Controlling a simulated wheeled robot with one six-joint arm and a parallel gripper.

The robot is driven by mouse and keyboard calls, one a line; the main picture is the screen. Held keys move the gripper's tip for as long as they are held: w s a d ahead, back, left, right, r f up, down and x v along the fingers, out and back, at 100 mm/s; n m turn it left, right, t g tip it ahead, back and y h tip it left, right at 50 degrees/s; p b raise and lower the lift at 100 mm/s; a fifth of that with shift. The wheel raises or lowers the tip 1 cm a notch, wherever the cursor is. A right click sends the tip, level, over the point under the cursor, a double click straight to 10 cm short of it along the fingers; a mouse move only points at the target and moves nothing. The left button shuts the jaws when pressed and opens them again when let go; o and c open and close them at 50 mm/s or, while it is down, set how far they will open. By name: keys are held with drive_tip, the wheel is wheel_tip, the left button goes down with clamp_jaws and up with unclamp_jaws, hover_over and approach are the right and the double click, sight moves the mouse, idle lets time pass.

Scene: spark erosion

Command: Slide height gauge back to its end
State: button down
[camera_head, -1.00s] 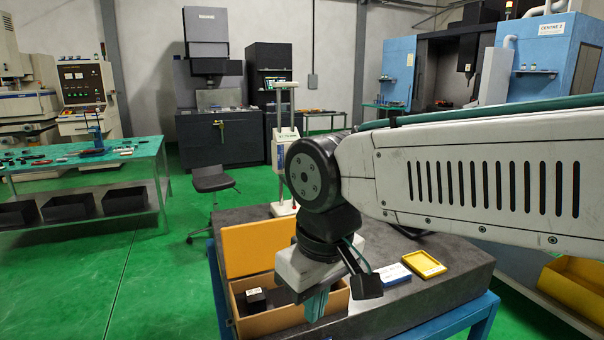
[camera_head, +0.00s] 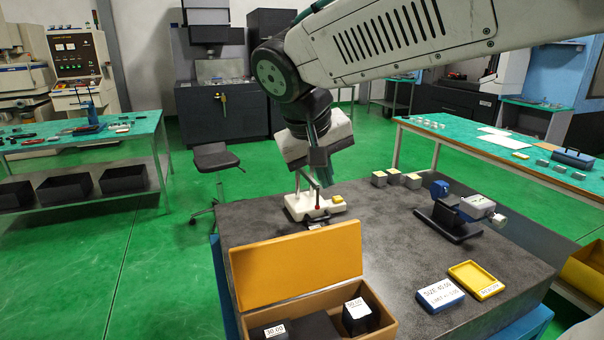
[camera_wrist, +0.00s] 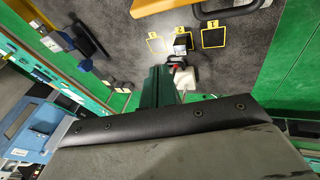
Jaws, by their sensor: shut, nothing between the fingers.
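The height gauge (camera_head: 303,207) stands near the back edge of the dark granite table (camera_head: 390,225). My gripper (camera_head: 322,172) is shut and empty, pointing down in front of the column, above the base. I cannot tell whether it touches the gauge. In the wrist view my gripper's dark green fingers (camera_wrist: 156,88) are together, with a white and red part (camera_wrist: 180,72) close beside them, probably the gauge.
An open wooden box (camera_head: 300,270) with dark blocks stands at the table's front. Small blocks (camera_head: 395,177) sit at the back. The table's middle is clear.

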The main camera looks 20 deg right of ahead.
drive_tip(key=w+a+r+t+h, duration=0.2)
drive_tip(key=w+a, duration=0.6)
drive_tip(key=w, duration=0.2)
drive_tip(key=w+d+f, duration=0.4)
drive_tip(key=d+f, duration=0.4)
drive_tip(key=d, duration=0.1)
